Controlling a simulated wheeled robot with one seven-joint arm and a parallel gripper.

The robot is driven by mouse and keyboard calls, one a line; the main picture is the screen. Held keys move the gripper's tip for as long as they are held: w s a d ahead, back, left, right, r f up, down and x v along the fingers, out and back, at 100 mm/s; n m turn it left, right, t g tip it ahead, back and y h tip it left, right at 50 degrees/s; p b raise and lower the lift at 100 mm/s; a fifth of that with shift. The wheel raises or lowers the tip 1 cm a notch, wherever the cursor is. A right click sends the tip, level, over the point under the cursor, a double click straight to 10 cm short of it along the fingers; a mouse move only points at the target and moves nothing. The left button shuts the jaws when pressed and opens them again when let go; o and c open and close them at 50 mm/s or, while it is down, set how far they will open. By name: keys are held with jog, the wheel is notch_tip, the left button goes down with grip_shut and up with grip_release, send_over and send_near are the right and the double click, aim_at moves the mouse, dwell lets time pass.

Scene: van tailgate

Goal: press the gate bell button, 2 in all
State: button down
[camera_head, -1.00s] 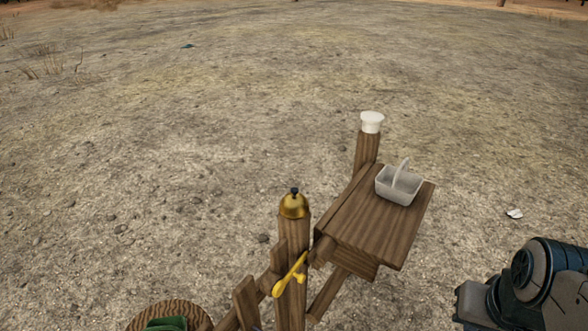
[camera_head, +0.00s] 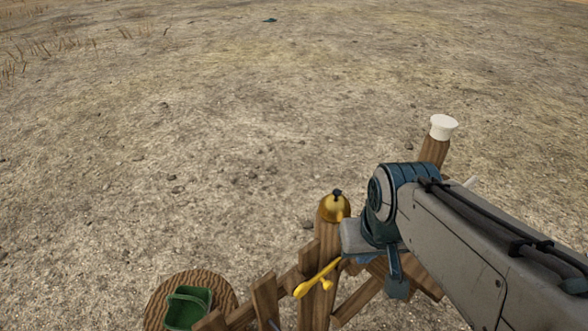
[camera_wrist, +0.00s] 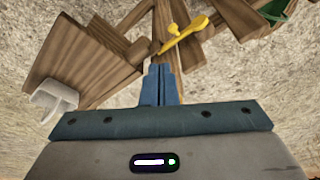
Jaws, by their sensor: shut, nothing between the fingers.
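The brass gate bell (camera_head: 335,209), with a dark button (camera_head: 337,193) on its top, sits upright on a wooden post in the head view. My gripper (camera_head: 397,288) is right of the bell and lower in that picture, apart from it, with my arm covering much of the right side. In the wrist view my gripper (camera_wrist: 158,70) shows its blue fingers together and empty. I cannot make out the bell in the wrist view.
A yellow handle (camera_head: 318,279) is on the post below the bell; it also shows in the wrist view (camera_wrist: 180,41). A green basket (camera_head: 187,308) stands on a round wooden top at lower left. A white-capped post (camera_head: 443,128) stands behind my arm.

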jog(key=shift+w, duration=0.3)
jog(key=shift+s, duration=0.1)
notch_tip(320, 180, up, 8)
jog(key=f+t+h+p, duration=0.1)
jog(key=t+h+p, duration=0.1)
jog(key=h, duration=0.3)
send_over(335, 192)
jog(key=shift+r, duration=0.25)
notch_tip(335, 192, down, 8)
jog(key=b, duration=0.5)
jog(key=shift+d+r, duration=0.1)
jog(key=shift+r, duration=0.1)
jog(key=shift+f+b, duration=0.65)
jog(key=shift+b, duration=0.3)
